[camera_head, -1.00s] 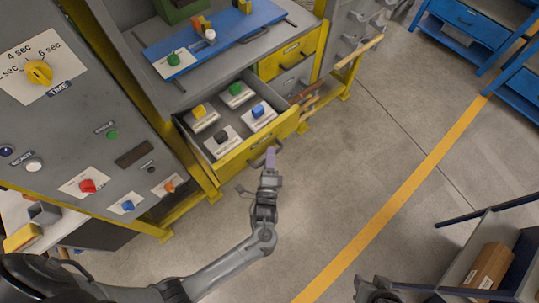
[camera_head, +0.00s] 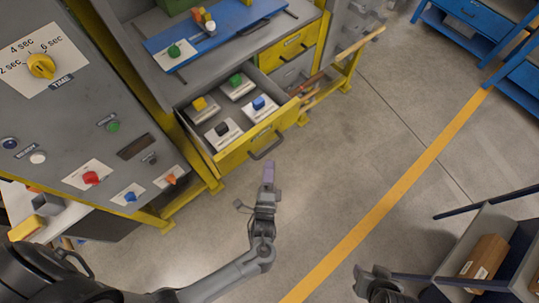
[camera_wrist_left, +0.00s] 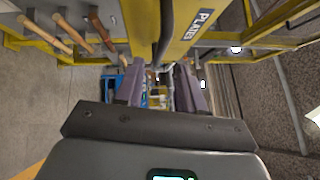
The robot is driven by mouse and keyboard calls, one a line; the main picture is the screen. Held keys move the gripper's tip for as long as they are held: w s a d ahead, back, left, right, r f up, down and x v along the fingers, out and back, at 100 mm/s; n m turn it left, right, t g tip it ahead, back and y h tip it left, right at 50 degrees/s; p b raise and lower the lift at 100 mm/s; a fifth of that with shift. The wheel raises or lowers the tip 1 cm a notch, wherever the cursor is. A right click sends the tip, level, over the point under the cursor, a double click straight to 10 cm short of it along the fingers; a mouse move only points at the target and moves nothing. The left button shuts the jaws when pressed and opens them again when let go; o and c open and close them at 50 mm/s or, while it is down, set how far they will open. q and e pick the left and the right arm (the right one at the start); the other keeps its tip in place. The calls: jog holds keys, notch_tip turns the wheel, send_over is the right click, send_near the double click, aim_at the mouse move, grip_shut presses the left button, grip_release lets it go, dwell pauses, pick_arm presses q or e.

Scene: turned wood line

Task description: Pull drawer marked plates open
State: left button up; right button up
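The yellow drawer (camera_head: 237,153) under the workbench stands pulled out, with several coloured blocks on white plates inside. Its dark handle (camera_head: 267,149) is on the front. The wrist view shows the drawer front (camera_wrist_left: 188,28) with a PLATES label and the dark handle bar (camera_wrist_left: 165,30) beyond my fingers. My left gripper (camera_head: 268,172) is in front of the handle, apart from it. In the wrist view its two fingers (camera_wrist_left: 160,86) are spread with nothing held between them. My right gripper (camera_head: 375,282) is at the bottom edge of the head view; its fingers are unclear.
A grey control panel (camera_head: 75,110) with knobs stands at left. Another yellow drawer (camera_head: 287,46) is shut, up and right of the open one. Wooden-handled tools (camera_head: 345,52) stick out beside the bench. A shelf cart (camera_head: 459,238) holds a cardboard box (camera_head: 483,262). The middle floor is clear.

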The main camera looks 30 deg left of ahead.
pick_arm(q)
jog(key=shift+v, duration=1.7)
jog(key=w+a+f+n+g+h, duration=0.2)
jog(key=a+n+g, duration=0.1)
jog(key=n, duration=0.2)
jog(key=s+a+r+n+g+h, duration=0.3)
jog(key=s+r+n+g, duration=0.15)
jog(key=s+g, duration=0.2)
jog(key=s+a+r+n+g+h, duration=0.2)
jog(key=s+r+n+g, duration=0.25)
jog(key=s, duration=0.35)
notch_tip(320, 180, up, 36)
jog(key=m+p, duration=0.1)
jog(key=p, duration=3.5)
notch_tip(320, 180, down, 51)
jog(key=b, duration=5.1)
jog(key=shift+s, duration=0.15)
